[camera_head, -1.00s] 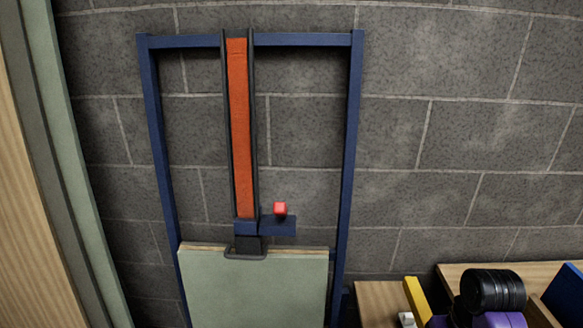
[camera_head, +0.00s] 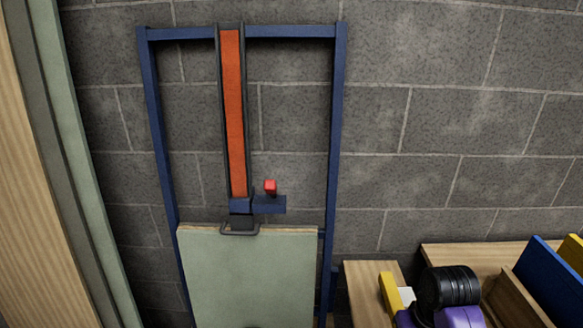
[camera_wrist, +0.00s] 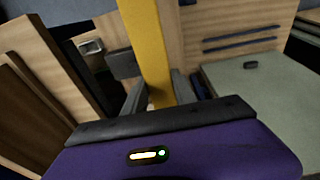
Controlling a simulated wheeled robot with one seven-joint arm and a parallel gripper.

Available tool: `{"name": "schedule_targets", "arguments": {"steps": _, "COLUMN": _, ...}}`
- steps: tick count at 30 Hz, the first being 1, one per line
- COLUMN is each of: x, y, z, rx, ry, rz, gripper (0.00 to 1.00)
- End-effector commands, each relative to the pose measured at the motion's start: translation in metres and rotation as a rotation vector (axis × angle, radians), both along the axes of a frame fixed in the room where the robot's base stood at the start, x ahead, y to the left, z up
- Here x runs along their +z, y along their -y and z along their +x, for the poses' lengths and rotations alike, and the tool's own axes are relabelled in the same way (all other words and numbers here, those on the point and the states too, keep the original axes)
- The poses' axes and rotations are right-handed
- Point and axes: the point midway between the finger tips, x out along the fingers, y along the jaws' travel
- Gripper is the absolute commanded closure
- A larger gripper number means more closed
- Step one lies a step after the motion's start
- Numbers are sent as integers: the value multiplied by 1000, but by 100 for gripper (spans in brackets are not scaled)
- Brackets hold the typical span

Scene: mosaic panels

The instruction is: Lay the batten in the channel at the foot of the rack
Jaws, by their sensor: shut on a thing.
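The yellow batten (camera_wrist: 152,50) runs up the wrist view from between the dark fingers of my gripper (camera_wrist: 158,95), which is shut on it. In the head view the batten (camera_head: 390,293) shows as a short yellow piece left of my gripper's black and purple body, at the bottom right. The blue rack (camera_head: 338,130) stands against the wall, left of my gripper, with an orange strip (camera_head: 233,110) in a dark upright guide. A pale green panel (camera_head: 250,275) covers its lower part. The foot of the rack and its channel are cut off below.
A wooden bench (camera_head: 470,255) with a blue board (camera_head: 535,280) is at the right, near my gripper. A red knob (camera_head: 270,187) sits on the rack's blue bracket. A tall pale green and wood panel edge (camera_head: 60,150) stands at far left.

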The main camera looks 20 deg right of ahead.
Motion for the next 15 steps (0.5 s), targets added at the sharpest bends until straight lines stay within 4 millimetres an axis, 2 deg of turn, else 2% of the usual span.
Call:
{"name": "schedule_targets", "arguments": {"steps": 8, "x": -28, "y": -79, "z": 6, "rx": 115, "ry": -2, "rz": 3, "gripper": 100}}
{"name": "schedule_targets", "arguments": {"steps": 12, "x": -42, "y": -126, "z": -1, "rx": 197, "ry": -3, "rz": 2, "gripper": 100}}
{"name": "schedule_targets", "arguments": {"steps": 15, "x": -48, "y": -148, "z": -6, "rx": 241, "ry": -2, "rz": 1, "gripper": 100}}
